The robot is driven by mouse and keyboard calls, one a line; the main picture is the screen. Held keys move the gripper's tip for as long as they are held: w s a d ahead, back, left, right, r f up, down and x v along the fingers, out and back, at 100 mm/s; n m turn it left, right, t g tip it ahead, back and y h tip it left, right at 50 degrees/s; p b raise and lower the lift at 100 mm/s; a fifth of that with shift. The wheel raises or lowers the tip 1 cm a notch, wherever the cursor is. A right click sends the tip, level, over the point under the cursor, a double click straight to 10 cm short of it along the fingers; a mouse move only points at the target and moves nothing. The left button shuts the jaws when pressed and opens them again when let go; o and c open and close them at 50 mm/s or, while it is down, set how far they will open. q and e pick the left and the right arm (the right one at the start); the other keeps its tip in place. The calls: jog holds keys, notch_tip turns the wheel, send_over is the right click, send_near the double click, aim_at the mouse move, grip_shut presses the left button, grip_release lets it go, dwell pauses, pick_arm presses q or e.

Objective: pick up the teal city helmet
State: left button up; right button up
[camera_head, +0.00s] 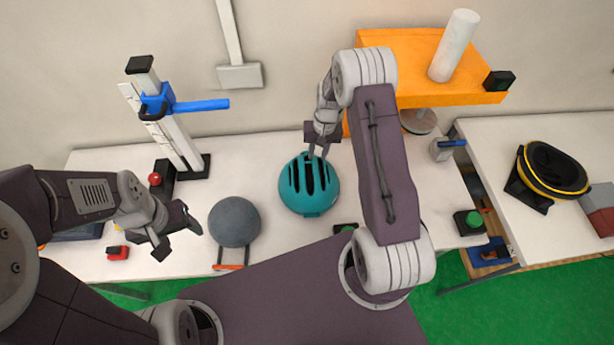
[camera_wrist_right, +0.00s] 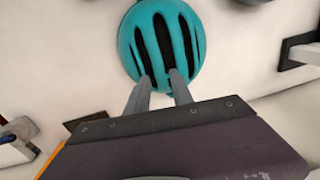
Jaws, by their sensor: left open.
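The teal city helmet (camera_head: 309,196) sits on the white table near its middle, its dark vents facing up. My right gripper (camera_head: 318,156) reaches down onto the helmet's far end. In the right wrist view my right gripper's fingertips (camera_wrist_right: 161,75) are a short way apart on the near end of the helmet (camera_wrist_right: 160,32), with a teal rib between them. The jaws look closed on that rib, though the contact itself is partly hidden. My left gripper (camera_head: 180,243) is open and empty, to the left of the grey ball.
The grey ball (camera_head: 234,222) rests left of the helmet. A blue-clamped stand (camera_head: 165,108) rises at the back left. An orange platform (camera_head: 415,65) with a white cylinder (camera_head: 454,46) stands at the back. A black-and-yellow round object (camera_head: 553,168) lies on the right table.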

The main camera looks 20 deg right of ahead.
aim_at(316, 168)
jog(key=f, duration=0.1)
jog(key=f+p, duration=0.1)
jog(key=f, duration=0.1)
jog(key=shift+d+f, duration=0.2)
jog(key=shift+f, duration=0.3)
jog(key=shift+a+f+p, duration=0.1)
jog(key=shift+p, duration=0.3)
jog(key=f, duration=0.1)
jog(key=f+p, duration=0.1)
jog(key=f, duration=0.1)
jog(key=f+p, duration=0.1)
jog(key=shift+a+f, duration=0.3)
jog(key=shift+a, duration=0.05)
jog(key=shift+f, duration=0.15)
pick_arm(q)
jog(key=r, duration=0.4)
jog(key=shift+d, duration=0.25)
pick_arm(e)
grip_shut()
